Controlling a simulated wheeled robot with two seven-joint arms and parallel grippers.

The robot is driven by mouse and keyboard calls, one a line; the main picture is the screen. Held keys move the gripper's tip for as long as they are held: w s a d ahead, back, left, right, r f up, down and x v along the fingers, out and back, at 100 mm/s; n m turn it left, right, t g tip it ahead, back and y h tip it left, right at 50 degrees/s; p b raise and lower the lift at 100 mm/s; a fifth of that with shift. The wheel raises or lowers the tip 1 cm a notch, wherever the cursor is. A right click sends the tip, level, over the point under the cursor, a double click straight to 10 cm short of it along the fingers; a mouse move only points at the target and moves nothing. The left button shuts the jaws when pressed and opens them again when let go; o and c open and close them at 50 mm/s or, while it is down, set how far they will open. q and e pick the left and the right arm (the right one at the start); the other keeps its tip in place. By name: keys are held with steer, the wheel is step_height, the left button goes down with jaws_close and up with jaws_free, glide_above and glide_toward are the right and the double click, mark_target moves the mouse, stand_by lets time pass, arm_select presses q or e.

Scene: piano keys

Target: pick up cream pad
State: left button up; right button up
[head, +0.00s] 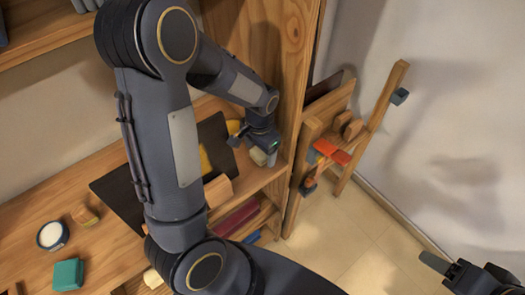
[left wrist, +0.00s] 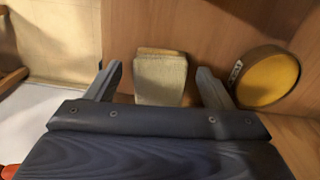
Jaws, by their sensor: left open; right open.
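The cream pad (left wrist: 160,82) is a small pale block with a yellowish top edge. In the left wrist view it stands against a wooden panel, between and beyond the fingers of my open left gripper (left wrist: 159,84). In the head view the cream pad (head: 258,156) shows on a wooden shelf, partly covered by my left gripper (head: 268,155). I cannot tell whether the fingers touch it. My right gripper (head: 442,270) is open and empty at the lower right, far from the pad.
A yellow round object (left wrist: 268,78) with a dark rim stands right of the pad. A dark panel (head: 125,190) and a wooden upright (head: 290,70) flank the shelf space. A wooden rack (head: 335,135) stands to the right. A teal block (head: 68,274) and a white-topped jar (head: 51,235) lie left.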

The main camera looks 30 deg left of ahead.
arm_select(q)
steer(key=shift+f, duration=0.5)
steer(key=shift+c, duration=0.2)
steer(key=shift+r, duration=0.1)
steer(key=c, duration=1.1)
steer(key=shift+r, duration=0.4)
step_height(320, 180, up, 2)
steer(key=shift+r, duration=0.25)
steer(key=s+d+r, duration=0.1)
steer(key=s+r, duration=0.2)
steer(key=s, duration=0.1)
steer(key=s+d+r, duration=0.2)
steer(key=s+r, duration=0.1)
steer(key=s, duration=0.1)
steer(key=s+d+r+b, duration=0.1)
steer(key=s+d+r, duration=0.1)
steer(key=s, duration=0.3)
steer(key=shift+d+r, duration=0.2)
steer(key=shift+r, duration=0.65)
